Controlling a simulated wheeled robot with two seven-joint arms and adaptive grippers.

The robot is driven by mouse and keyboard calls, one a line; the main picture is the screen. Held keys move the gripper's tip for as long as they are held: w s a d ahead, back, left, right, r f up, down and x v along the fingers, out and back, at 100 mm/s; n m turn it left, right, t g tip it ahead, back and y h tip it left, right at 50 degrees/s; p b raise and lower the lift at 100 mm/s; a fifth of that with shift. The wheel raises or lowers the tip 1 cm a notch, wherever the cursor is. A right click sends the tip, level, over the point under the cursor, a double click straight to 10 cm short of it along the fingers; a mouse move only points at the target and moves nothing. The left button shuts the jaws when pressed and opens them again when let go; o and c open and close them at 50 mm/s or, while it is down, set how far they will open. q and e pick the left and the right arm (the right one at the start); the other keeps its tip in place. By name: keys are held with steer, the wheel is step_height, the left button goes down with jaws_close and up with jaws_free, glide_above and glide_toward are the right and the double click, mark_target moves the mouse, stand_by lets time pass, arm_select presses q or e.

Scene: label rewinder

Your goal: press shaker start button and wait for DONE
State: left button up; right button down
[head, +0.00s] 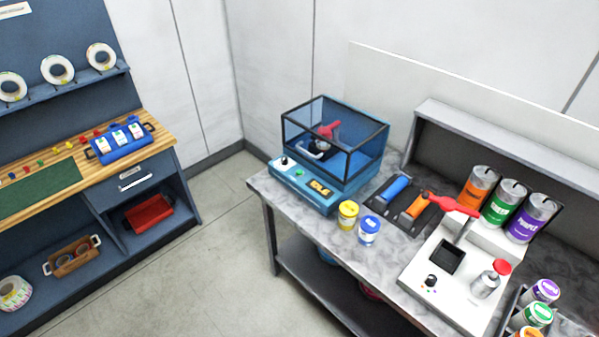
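The shaker (300,184) is a blue machine on the grey marbled bench, with a clear dark-framed cover (362,143) over its top. Inside the cover is a red-handled clamp (328,129). The sloped front panel has a dark knob on a white plate (284,161), a small pale green button-like spot (299,173), and a small display (320,188) with amber characters. The characters are too small to read surely. Neither of my grippers shows in the head view.
A yellow-labelled can (348,214) and a blue-labelled can (369,231) stand right beside the shaker. A dark tool tray (381,208) and a white dispenser (424,285) lie farther right. Open floor (215,255) separates the bench from the wooden-topped workbench (155,140).

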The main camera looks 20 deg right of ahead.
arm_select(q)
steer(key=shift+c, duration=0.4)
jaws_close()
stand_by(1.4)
